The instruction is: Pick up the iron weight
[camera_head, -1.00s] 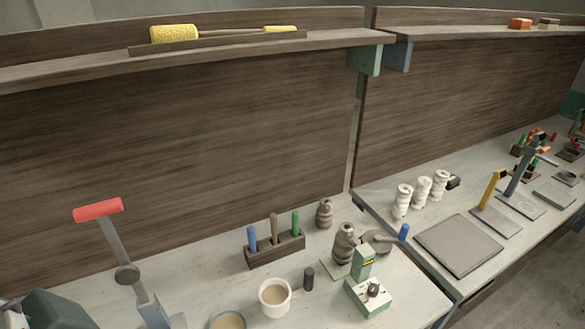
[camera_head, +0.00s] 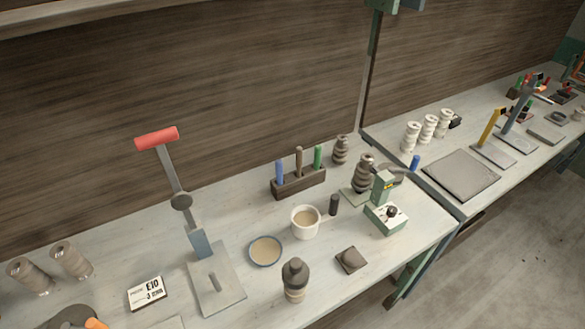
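A dark grey, rounded piece with a knob on top (camera_head: 295,273) stands at the front of the near bench and looks most like the iron weight, though I cannot be sure. Its lower part is paler. A small dark, flat square block (camera_head: 351,260) lies to its right, and a slim dark cylinder (camera_head: 333,205) stands farther back, beside a white cup. Neither of my grippers is in view.
Around the knobbed piece are a round dish (camera_head: 265,251), the white cup (camera_head: 305,221), a red-handled lever press (camera_head: 215,280) and a green-and-white device (camera_head: 386,216). A tool rack (camera_head: 298,183) stands behind. A price card (camera_head: 147,293) lies at left.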

